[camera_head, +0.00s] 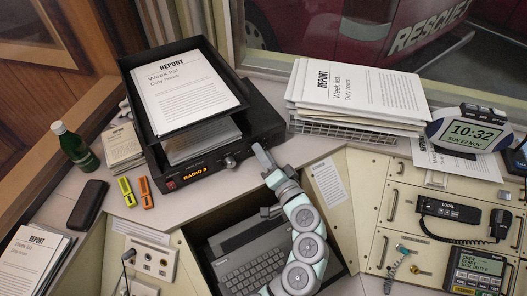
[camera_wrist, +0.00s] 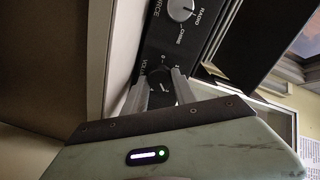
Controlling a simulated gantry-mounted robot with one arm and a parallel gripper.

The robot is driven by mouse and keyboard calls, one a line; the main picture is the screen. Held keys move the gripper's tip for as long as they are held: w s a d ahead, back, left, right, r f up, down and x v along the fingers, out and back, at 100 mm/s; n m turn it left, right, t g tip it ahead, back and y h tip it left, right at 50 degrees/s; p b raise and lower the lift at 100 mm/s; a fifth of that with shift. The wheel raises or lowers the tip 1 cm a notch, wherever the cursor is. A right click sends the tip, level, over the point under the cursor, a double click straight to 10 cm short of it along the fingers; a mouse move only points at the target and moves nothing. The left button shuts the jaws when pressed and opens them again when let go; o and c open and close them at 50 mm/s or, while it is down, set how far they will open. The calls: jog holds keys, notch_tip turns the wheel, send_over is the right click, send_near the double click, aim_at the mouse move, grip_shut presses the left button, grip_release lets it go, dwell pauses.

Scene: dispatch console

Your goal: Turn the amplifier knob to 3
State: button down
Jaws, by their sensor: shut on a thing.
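The black amplifier (camera_head: 215,158) stands at the back of the console with an orange display that appears to read RADIO 3. My gripper (camera_head: 261,152) reaches to the right end of its front panel. In the wrist view my gripper (camera_wrist: 156,86) has its two fingers on either side of the black volume knob (camera_wrist: 160,96), shut on it. A light mark shows on this knob, but I cannot read its setting. A silver source knob (camera_wrist: 181,9), labelled with RADIO, sits beside it; in the head view this source knob (camera_head: 230,162) is left of my gripper.
A black paper tray (camera_head: 150,122) stands on the amplifier. A paper stack (camera_head: 358,100) on a wire rack lies to the right. Highlighters (camera_head: 145,192) and a green bottle (camera_head: 75,147) are at left.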

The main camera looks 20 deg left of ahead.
jog(key=shift+m, duration=0.3)
jog(key=c, duration=1)
grip_release()
